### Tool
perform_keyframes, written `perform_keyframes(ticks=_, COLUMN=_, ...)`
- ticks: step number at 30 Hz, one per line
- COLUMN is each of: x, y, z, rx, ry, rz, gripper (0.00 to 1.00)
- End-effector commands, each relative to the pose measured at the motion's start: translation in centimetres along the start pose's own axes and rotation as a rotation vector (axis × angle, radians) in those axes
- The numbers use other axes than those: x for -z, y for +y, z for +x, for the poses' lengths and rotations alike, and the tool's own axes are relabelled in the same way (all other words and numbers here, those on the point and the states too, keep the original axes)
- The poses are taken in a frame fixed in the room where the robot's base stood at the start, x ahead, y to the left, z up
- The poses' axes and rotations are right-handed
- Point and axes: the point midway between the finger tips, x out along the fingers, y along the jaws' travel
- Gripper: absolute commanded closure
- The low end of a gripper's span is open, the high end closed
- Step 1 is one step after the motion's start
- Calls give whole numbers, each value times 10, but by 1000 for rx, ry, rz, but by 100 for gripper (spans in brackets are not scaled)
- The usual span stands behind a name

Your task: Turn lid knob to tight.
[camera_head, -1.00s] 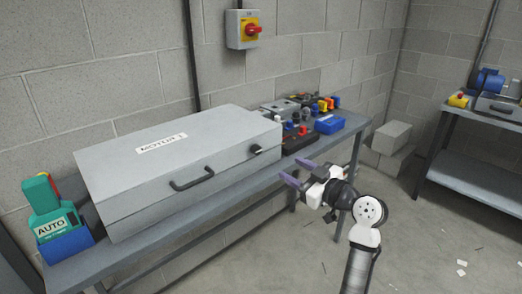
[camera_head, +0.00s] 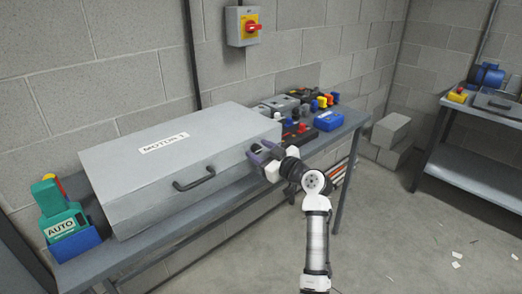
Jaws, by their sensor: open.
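The grey box with its lid (camera_head: 170,130) lies on the bench, with a label reading MOTOR 1 and a black handle (camera_head: 194,179) on its front. My gripper (camera_head: 258,153) is open at the right end of the box's front. The lid knob, a small black knob there, is now hidden behind my gripper. I cannot tell whether the fingers touch the knob or stand around it.
A green device marked AUTO (camera_head: 62,215) stands in a blue holder at the bench's left end. Several small coloured parts and a blue box (camera_head: 328,121) lie right of the grey box. A red-yellow switch (camera_head: 243,26) is on the wall. Floor at right is mostly clear.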

Motion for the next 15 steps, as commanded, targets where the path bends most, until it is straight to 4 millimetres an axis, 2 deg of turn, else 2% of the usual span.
perform_keyframes(ticks=3, x=0, y=0, z=0, rx=0, ry=0, rz=0, gripper=52)
perform_keyframes(ticks=13, x=0, y=0, z=0, rx=1, ry=0, rz=0, gripper=95)
perform_keyframes(ticks=15, x=0, y=0, z=0, rx=1, ry=0, rz=1, gripper=97)
